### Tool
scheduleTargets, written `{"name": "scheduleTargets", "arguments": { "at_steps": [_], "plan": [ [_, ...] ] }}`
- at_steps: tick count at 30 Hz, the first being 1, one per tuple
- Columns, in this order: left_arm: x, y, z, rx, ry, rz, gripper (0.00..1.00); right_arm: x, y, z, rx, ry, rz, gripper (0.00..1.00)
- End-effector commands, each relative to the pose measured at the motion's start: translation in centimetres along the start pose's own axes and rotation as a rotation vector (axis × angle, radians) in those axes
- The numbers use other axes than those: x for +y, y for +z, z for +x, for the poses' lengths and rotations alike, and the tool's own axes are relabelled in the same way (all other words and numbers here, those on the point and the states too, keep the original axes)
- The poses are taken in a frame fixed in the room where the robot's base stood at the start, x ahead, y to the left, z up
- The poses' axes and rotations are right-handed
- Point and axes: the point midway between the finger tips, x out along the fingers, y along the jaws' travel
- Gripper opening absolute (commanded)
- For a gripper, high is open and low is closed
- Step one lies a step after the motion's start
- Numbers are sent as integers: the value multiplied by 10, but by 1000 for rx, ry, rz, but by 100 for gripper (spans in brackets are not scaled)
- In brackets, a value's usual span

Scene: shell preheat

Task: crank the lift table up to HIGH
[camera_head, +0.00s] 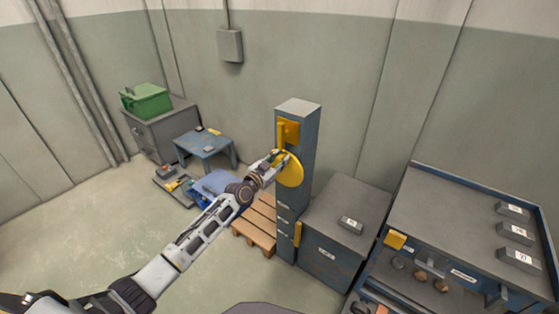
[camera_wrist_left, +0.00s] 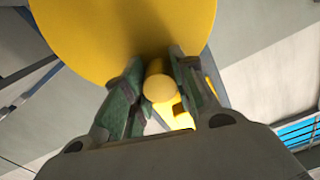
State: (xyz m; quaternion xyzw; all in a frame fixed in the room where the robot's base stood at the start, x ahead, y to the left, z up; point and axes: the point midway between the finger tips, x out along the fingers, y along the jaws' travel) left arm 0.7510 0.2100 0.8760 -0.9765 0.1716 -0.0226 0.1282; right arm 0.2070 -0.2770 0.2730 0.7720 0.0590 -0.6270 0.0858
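A tall blue column (camera_head: 296,200) stands mid-view, with a round yellow crank disc (camera_head: 292,172) on its side. The disc fills the top of the left wrist view (camera_wrist_left: 120,35). My left gripper (camera_head: 280,160) is at the disc. In the left wrist view its green fingers (camera_wrist_left: 159,92) stand on both sides of the round yellow crank knob (camera_wrist_left: 158,88) and appear closed on it. A grey-topped box (camera_head: 350,195), perhaps the lift table, stands right of the column. Small labels and a yellow marker (camera_head: 298,234) sit low on the column; the labels are unreadable. My right gripper is out of view.
A wooden pallet (camera_head: 254,236) lies left of the column. A blue workbench (camera_head: 450,205) with several grey labelled blocks stands at right. A small grey block (camera_head: 351,225) rests on the grey-topped box. A blue stool (camera_head: 205,145) and a green case (camera_head: 146,101) are at back left.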

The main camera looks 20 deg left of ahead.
Motion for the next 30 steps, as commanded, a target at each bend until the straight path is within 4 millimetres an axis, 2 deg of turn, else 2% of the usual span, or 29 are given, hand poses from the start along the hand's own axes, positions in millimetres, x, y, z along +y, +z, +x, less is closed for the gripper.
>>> {"name": "scheduleTargets", "arguments": {
  "at_steps": [1, 5, 20, 30],
  "plan": [
    [0, 0, 0, 0, 0, 0, 16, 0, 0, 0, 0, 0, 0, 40],
    [0, 0, 0, 0, 0, 0, 0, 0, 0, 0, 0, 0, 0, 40],
    [2, -1, 0, 0, 1, 32, 0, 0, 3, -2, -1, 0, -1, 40],
    [12, -4, 0, 1, 2, 161, 0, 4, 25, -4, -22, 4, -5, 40]
  ]
}}
